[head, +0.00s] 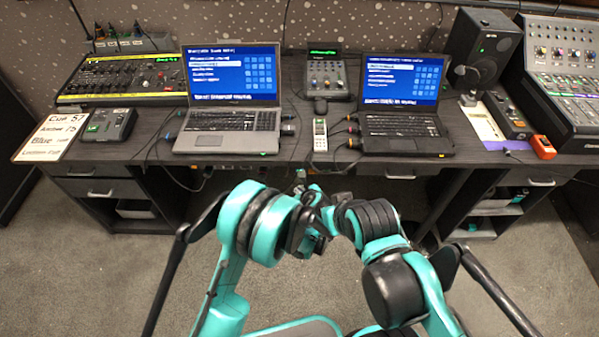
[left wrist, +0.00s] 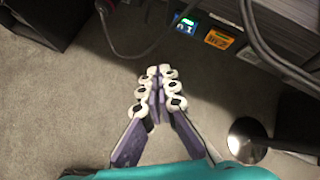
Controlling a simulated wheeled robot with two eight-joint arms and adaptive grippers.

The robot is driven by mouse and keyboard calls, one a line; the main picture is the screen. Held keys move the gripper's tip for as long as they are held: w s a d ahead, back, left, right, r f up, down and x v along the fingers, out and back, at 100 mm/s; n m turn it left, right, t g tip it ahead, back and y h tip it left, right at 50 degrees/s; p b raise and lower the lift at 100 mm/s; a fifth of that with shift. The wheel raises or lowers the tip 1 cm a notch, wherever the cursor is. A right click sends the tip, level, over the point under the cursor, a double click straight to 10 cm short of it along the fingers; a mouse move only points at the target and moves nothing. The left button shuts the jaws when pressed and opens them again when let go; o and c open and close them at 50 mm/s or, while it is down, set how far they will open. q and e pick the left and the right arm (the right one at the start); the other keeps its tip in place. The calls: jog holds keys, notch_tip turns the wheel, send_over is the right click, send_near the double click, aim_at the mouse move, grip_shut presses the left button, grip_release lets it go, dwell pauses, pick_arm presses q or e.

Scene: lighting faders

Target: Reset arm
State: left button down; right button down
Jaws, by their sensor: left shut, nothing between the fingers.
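My left gripper (head: 300,178) is small in the head view, in front of the desk's front edge between the two laptops. In the left wrist view my left gripper (left wrist: 160,72) has its white-jointed fingers together with nothing between them, above the grey carpet. Both my teal and black arms are bent in toward the middle, and their ends overlap there. I cannot make out my right gripper. The fader console (head: 122,76) with yellow edging stands at the back left of the desk. A large mixing console (head: 570,85) stands at the right.
The dark desk (head: 290,148) holds a silver laptop (head: 222,122), a black laptop (head: 405,125), a remote (head: 320,134), a small mixer (head: 328,75), a speaker (head: 484,50) and a cue card (head: 50,137). Cables run between them and hang below. Carpet in front is open.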

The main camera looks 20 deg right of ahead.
dwell(0.4)
pick_arm(q)
jog(key=s+a+r+n+g, duration=0.1)
jog(key=s+a+r+n, duration=0.1)
jog(key=a+r+n, duration=0.75)
jog(key=s+a+r+n+g, duration=0.1)
jog(key=s+a+r+n, duration=0.35)
jog(key=a+r, duration=0.75)
jog(key=s+a+r+n, duration=0.2)
jog(key=s+a+n, duration=1.1)
jog(key=s+n, duration=0.4)
jog(key=shift+a+r+n, duration=0.2)
jog(key=shift+a+n, duration=0.1)
jog(key=shift+n, duration=0.1)
